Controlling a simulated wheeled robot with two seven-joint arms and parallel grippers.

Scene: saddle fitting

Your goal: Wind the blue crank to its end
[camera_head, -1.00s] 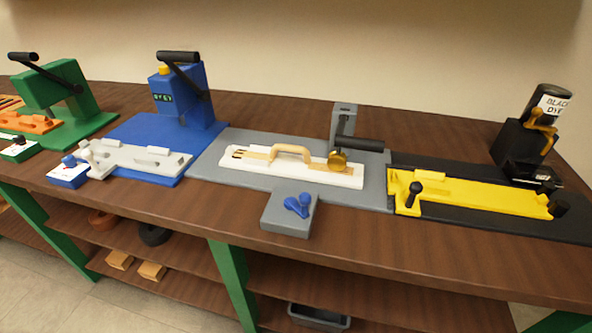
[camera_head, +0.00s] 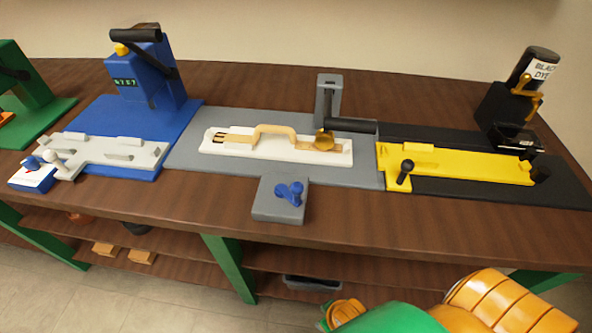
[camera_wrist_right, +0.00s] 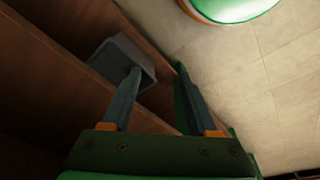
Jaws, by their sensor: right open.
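The small blue crank (camera_head: 289,193) sits on a grey block (camera_head: 279,208) at the front edge of the grey station, in the middle of the head view. My right gripper (camera_wrist_right: 158,68) shows in the right wrist view with its two fingers apart and nothing between them. It is down by the shelves under the table, away from the crank. The crank is not visible in the right wrist view. My left gripper is in neither view.
The grey station plate (camera_head: 205,150) holds a white fixture (camera_head: 225,146) with a tan handle piece. A yellow fixture (camera_head: 470,166) stands right, a blue press (camera_head: 147,75) left. A grey bin (camera_wrist_right: 108,60) stands on a lower shelf. The wooden tabletop (camera_head: 365,226) is bare right of the crank block.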

